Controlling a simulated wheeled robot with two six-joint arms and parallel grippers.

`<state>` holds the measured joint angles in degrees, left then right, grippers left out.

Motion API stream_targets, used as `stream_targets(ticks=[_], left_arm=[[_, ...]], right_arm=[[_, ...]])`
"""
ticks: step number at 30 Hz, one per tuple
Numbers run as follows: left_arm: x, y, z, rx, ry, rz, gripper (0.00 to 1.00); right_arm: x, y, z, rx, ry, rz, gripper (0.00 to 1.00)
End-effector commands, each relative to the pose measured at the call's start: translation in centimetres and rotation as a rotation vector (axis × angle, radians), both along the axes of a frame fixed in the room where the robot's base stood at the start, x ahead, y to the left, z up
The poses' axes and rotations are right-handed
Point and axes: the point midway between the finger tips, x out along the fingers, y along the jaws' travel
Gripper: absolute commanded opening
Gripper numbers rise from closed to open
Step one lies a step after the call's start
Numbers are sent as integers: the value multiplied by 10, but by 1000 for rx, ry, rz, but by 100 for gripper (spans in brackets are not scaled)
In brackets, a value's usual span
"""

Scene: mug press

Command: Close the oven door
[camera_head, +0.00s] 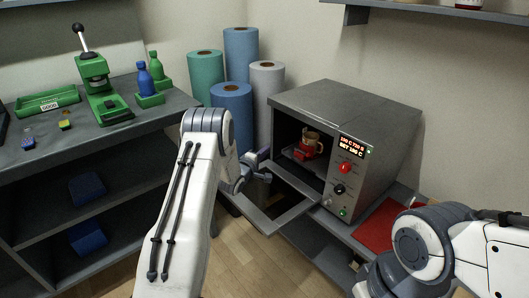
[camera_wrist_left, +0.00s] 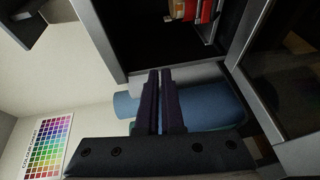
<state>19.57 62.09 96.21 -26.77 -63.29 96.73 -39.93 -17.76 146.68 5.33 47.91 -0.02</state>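The grey oven (camera_head: 345,110) stands on a low bench with its door (camera_head: 275,205) hanging open, lowered out toward the front left. The door has a dark window in a metal frame. It also shows at the right of the left wrist view (camera_wrist_left: 285,125). My right gripper is out of view.
Rolls of green, blue and grey material (camera_head: 232,105) stand behind my left gripper. The oven's control panel (camera_head: 345,180) has knobs and a lit display. A red mat (camera_head: 378,228) lies right of the oven. A dark workbench (camera_head: 150,125) with a green press is at the left.

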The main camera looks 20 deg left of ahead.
Motion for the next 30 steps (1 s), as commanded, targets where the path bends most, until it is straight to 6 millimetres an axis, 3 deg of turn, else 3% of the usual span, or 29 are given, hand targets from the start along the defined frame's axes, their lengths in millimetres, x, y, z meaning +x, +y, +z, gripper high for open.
stream_targets(ticks=[2,14,30], left_arm=[[0,0,0,0,0,0,32],[-7,1,1,-1,2,1,32],[-95,8,12,-1,2,1,32]], right_arm=[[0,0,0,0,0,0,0],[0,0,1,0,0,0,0],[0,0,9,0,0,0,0]])
